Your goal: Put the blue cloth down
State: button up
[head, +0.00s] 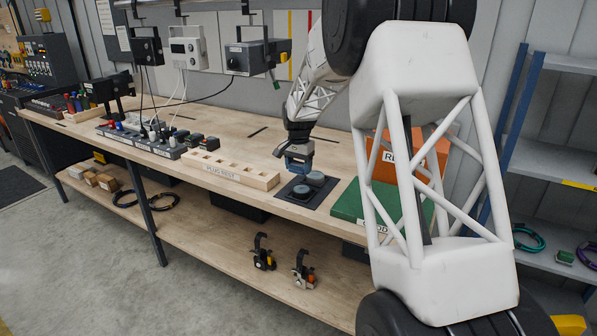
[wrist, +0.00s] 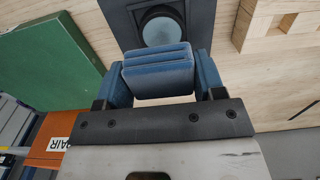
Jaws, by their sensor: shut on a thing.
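My gripper (wrist: 160,85) is shut on a folded blue cloth (wrist: 158,76), which sits between its two blue fingers in the wrist view. The cloth is hard to tell from the blue fingers there. In the wrist view one round piece (wrist: 162,30) on the plate (wrist: 120,18) shows just beyond the cloth. I cannot tell whether the cloth touches anything below.
A wooden block with a row of holes (head: 228,170) lies left of the plate. A green board (head: 347,205) and an orange box (head: 385,155) lie to the right, partly behind my arm. Power strips and switches (head: 150,140) line the bench further left. Bare wood (head: 235,125) is behind.

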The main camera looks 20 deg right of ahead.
dwell(0.6)
jog(key=d+f, duration=0.2)
jog(key=d, duration=0.3)
jog(key=w+d+f, duration=0.1)
jog(key=d+f, duration=0.1)
jog(key=d, duration=0.3)
jog(key=d+f, duration=0.2)
jog(key=d, duration=0.2)
jog(key=shift+w+d, duration=0.4)
jog(key=shift+w, duration=0.1)
send_over(330, 169)
jog(key=shift+f, duration=0.7)
dwell(0.4)
jog(key=shift+f, duration=1.8)
